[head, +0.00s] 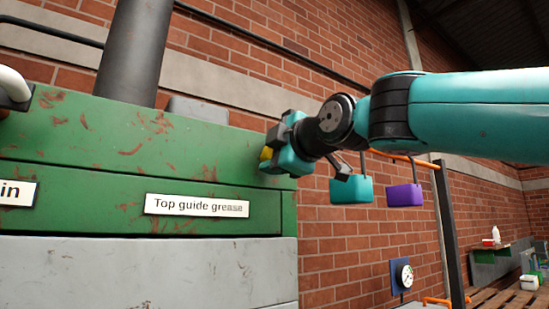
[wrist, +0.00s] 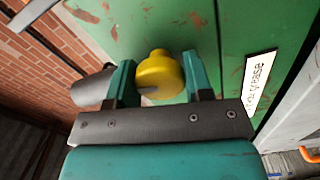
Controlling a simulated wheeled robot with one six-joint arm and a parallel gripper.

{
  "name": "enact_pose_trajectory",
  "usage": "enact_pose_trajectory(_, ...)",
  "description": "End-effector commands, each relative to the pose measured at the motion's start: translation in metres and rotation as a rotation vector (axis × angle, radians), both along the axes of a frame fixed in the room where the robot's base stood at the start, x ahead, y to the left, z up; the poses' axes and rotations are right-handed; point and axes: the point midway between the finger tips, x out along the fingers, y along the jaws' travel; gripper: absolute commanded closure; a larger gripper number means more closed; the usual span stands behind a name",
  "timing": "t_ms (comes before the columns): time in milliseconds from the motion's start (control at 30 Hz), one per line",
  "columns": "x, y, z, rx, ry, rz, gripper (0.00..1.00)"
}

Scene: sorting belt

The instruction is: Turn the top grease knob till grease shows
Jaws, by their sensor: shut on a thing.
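The yellow grease knob (wrist: 160,73) sits on the green machine face, between the two teal fingers of my gripper (wrist: 165,82) in the wrist view. My gripper is shut on the knob. In the head view my gripper (head: 285,148) reaches the right end of the green panel, and only a sliver of the yellow knob (head: 266,154) shows beside it. A white label reading "Top guide grease" (head: 197,205) is on the panel below and left of the gripper. I see no grease around the knob in either view.
The green machine (head: 90,145) fills the left side, with a dark vertical pipe (head: 135,50) above it. A teal block (head: 350,189) and a purple block (head: 404,195) hang from an orange rail to the right.

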Motion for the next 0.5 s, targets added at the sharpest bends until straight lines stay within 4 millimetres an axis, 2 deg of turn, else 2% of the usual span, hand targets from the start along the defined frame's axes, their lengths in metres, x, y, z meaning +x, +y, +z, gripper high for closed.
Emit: enact_pose_trajectory(500,0.0003,-0.0001,-0.0019,0.402,0.273,-0.001,0.77)
